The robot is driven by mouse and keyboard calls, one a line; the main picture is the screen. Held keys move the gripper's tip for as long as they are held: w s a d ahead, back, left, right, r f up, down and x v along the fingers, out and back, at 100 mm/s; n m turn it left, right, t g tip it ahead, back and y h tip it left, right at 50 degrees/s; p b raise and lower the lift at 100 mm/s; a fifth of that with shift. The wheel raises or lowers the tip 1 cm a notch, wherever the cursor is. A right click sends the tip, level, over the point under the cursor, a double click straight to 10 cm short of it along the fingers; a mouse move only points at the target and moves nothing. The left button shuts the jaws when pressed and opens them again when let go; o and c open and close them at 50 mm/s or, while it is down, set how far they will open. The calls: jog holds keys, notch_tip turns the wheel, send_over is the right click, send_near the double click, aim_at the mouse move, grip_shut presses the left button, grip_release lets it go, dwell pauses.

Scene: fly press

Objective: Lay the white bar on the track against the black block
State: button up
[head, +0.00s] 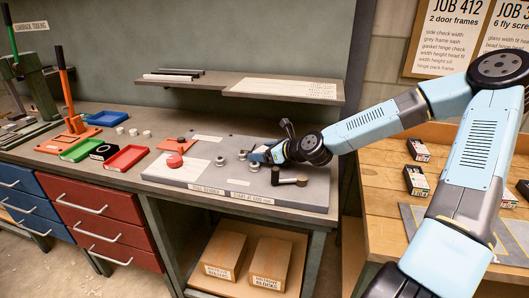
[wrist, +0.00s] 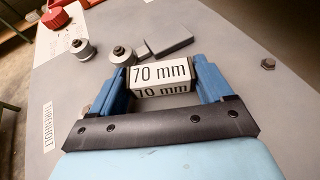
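My gripper (wrist: 162,82) has blue fingers on either side of a white block marked "70 mm" (wrist: 160,74). The fingers appear to touch both its ends, with no gap visible. In the head view my gripper (head: 262,155) is low over the grey board (head: 210,188), and the block is hidden there. A flat grey block (wrist: 170,41) lies just beyond the fingers in the wrist view. A pale bar (head: 167,78) lies on the shelf at the back, beside a dark bar (head: 178,72). I cannot clearly make out the track or the black block.
Round metal posts (wrist: 84,50) stand left of my fingers, and a bolt head (wrist: 267,64) is to the right. A red knob (head: 175,161) and red and green trays (head: 126,157) are to the left.

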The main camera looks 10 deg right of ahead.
jog(key=shift+o, duration=0.6)
jog(key=shift+r, duration=0.1)
